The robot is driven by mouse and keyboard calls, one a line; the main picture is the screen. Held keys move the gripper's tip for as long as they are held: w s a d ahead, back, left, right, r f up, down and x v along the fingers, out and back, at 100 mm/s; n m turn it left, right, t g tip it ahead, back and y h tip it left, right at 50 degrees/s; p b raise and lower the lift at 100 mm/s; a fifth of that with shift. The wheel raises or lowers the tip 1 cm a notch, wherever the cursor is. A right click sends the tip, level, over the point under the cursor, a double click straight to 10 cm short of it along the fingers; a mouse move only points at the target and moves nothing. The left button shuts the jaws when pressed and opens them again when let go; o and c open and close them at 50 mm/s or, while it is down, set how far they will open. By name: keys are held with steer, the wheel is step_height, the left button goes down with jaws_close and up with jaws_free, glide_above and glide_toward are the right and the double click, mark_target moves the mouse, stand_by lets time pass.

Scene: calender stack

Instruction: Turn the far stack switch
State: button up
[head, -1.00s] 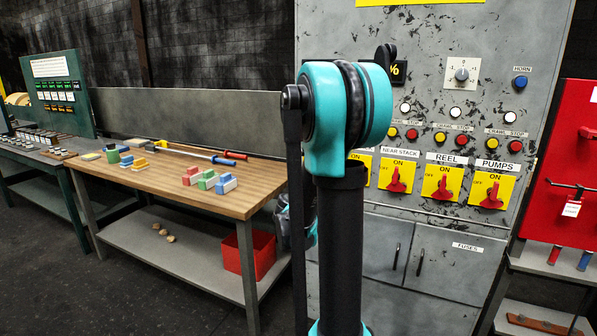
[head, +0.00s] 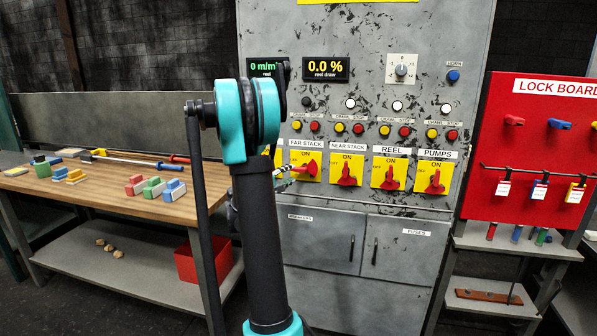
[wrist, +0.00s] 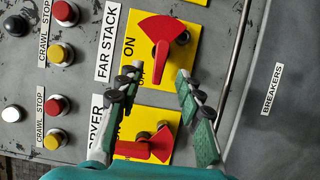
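The far stack switch (head: 311,168) is a red handle on a yellow plate under the "FAR STACK" label (head: 305,143). Its narrow end points left, towards OFF; the handle also shows in the wrist view (wrist: 162,38), where the panel is turned sideways. My gripper (wrist: 157,74) is open, its fingertips apart on either side of the line of the handle's narrow end. No contact is visible. In the head view my arm hides most of the gripper, just left of the handle. The dryer switch (wrist: 145,150) lies between and behind the fingers in the wrist view, its narrow end at ON.
The near stack (head: 347,172), reel (head: 389,175) and pumps (head: 434,180) switches sit to the right, pointing up to ON. Crawl and stop buttons (head: 340,128) run above. A workbench (head: 110,195) stands left, the red lock board (head: 530,150) right.

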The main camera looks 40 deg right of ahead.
mark_target(297, 170)
steer(key=x, duration=0.6)
steer(key=shift+d, duration=0.35)
steer(key=shift+c, duration=0.6)
jaws_close()
